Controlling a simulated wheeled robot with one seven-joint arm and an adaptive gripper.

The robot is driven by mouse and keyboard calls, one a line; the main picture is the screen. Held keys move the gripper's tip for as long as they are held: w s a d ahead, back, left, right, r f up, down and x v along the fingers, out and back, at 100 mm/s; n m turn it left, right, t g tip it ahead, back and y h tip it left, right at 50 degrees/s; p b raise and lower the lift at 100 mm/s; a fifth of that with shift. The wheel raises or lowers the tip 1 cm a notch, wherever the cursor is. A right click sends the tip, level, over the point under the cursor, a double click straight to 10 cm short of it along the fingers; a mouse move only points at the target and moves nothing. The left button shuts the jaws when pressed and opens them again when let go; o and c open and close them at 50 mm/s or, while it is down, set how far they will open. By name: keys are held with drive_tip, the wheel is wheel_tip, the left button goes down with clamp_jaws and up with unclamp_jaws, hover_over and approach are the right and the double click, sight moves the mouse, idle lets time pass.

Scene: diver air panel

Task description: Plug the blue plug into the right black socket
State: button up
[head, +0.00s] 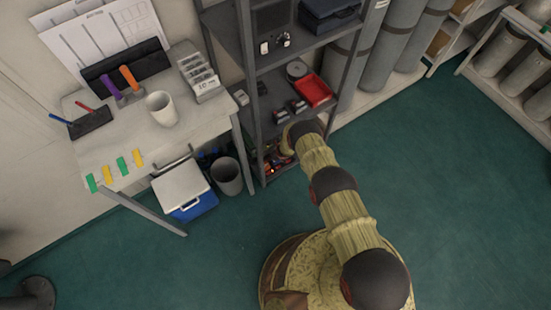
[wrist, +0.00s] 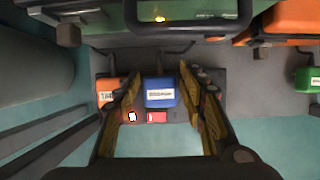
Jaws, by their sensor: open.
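In the wrist view, a blue block with a white label (wrist: 160,92), which looks like the blue plug, lies beyond and between the fingers of my gripper (wrist: 160,72). The gripper is open, with a finger on each side of the block and visible gaps to it. I cannot tell how far in depth the fingertips are from it. No black socket can be told apart in either view. In the head view, my arm reaches to the lower part of the grey shelf rack (head: 247,95), and the gripper cannot be made out there.
In the wrist view, an orange block (wrist: 106,90) sits close beside the left finger, and a small red piece (wrist: 156,117) lies below the blue block. A green item (wrist: 304,80) is at the right. In the head view, a red tray (head: 313,90) stands on the rack.

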drive_tip(key=shift+w+a+f+b, duration=0.15)
drive_tip(key=shift+f+b, duration=0.35)
drive_tip(key=shift+f, duration=0.1)
drive_tip(key=shift+c, duration=0.6)
drive_tip(key=c, duration=0.8)
drive_tip(key=shift+r, duration=0.15)
drive_tip(key=shift+r+p, duration=1.05)
drive_tip(key=shift+p, duration=0.1)
drive_tip(key=shift+w+r+p, duration=0.1)
drive_tip(key=shift+r+p, duration=0.4)
drive_tip(key=shift+r, duration=0.1)
